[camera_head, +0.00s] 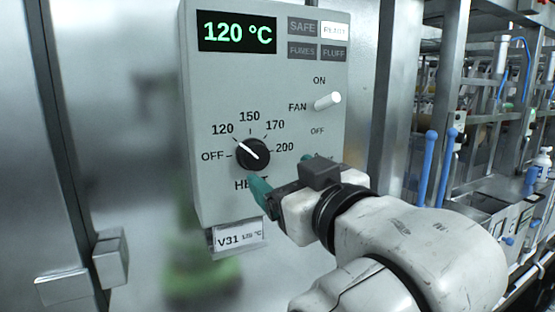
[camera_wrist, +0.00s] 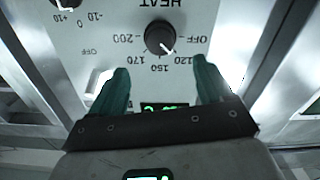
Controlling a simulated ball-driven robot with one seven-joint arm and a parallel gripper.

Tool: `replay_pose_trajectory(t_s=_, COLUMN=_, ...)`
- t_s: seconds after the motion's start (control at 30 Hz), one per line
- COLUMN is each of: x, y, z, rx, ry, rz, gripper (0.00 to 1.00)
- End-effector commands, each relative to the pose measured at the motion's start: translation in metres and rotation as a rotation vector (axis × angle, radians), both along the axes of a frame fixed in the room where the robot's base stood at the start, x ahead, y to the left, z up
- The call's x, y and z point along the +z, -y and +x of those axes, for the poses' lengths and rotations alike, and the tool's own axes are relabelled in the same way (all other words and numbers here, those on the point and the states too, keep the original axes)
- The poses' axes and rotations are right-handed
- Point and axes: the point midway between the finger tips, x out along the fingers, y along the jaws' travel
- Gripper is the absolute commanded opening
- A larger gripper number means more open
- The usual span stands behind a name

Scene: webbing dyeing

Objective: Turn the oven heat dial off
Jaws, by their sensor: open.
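The heat dial (camera_head: 253,154) is a round black knob with a white pointer on the grey control panel (camera_head: 215,100). Its pointer is at the 120 mark, up and left, with OFF at the left of the scale. The display (camera_head: 237,32) reads 120 °C in green. My gripper (camera_head: 262,190) with green fingers is just below and right of the dial, apart from it as far as I can tell. In the wrist view, the dial (camera_wrist: 160,37) shows upside down beyond the gap between the two spread fingers (camera_wrist: 160,85). Nothing is between the fingers.
The fan switch (camera_head: 327,101), a white lever, sticks out at the panel's right. A V31 tag (camera_head: 238,235) hangs below the panel. A metal door latch (camera_head: 110,258) is at lower left. Blue-handled levers (camera_head: 427,165) stand at right. The space left of the dial is free.

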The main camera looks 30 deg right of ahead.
Motion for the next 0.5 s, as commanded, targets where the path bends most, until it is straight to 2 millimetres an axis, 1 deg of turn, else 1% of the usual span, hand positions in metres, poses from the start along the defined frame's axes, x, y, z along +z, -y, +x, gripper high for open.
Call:
replay_pose_trajectory(t_s=0.03, x=0.003, y=0.0, z=0.005, rx=-0.001, ry=-0.006, rz=-0.001, gripper=0.79)
replay_pose_trajectory(t_s=0.17, x=0.003, y=0.001, z=0.022, rx=-0.002, ry=-0.01, rz=-0.001, gripper=0.79)
replay_pose_trajectory(t_s=0.2, x=0.0, y=0.001, z=0.031, rx=-0.001, ry=-0.007, rz=0.0, gripper=0.79)
replay_pose_trajectory(t_s=0.3, x=-0.001, y=0.001, z=0.051, rx=-0.002, ry=-0.007, rz=0.001, gripper=0.79)
replay_pose_trajectory(t_s=0.5, x=0.0, y=0.001, z=0.082, rx=-0.001, ry=-0.005, rz=0.0, gripper=0.79)
